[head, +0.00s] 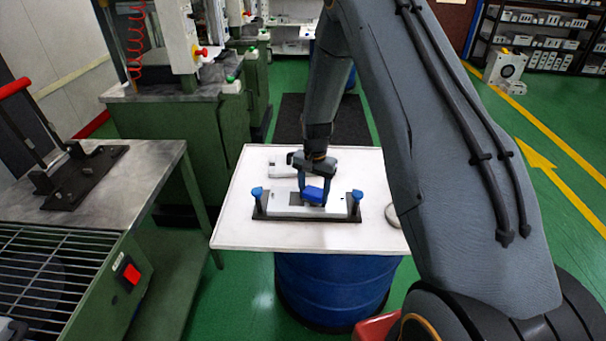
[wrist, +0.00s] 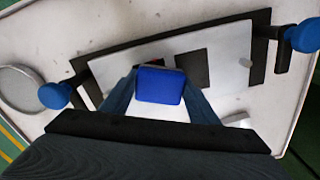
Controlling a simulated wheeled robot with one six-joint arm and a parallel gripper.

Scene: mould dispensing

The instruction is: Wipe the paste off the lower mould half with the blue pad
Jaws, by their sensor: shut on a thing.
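The lower mould half (head: 290,210) is a pale grey plate on a dark base, lying on the white tabletop. It also shows in the wrist view (wrist: 218,50), with two dark square patches on its face. I cannot tell whether the pad touches the plate. I cannot clearly make out paste; the pad and fingers hide part of the plate.
Blue-knobbed posts stand at both ends of the base, left (head: 257,193) and right (head: 356,196). A pale block (head: 284,166) lies behind the mould. A round dish (wrist: 20,88) lies beside the base. A blue drum (head: 335,285) is under the tabletop (head: 238,228). A green bench stands left.

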